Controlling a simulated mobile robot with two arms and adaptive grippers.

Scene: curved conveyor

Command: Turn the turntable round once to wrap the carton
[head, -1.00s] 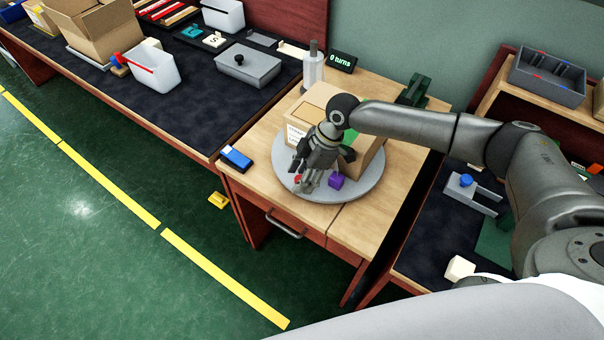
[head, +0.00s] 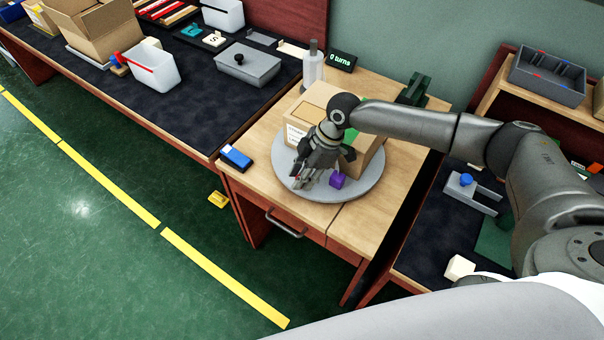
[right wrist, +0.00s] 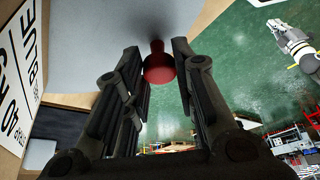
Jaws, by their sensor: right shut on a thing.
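My right gripper (head: 303,180) is low at the turntable's front left edge. In the right wrist view its fingers are closed on a red knob (right wrist: 159,68) at the turntable's rim.
A display (head: 342,61) reading "0 turns" and a grey post (head: 313,68) stand behind the turntable. A blue box (head: 236,158) lies at the table's left edge. A dark green device (head: 413,90) stands at the back right. The table's front is clear.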

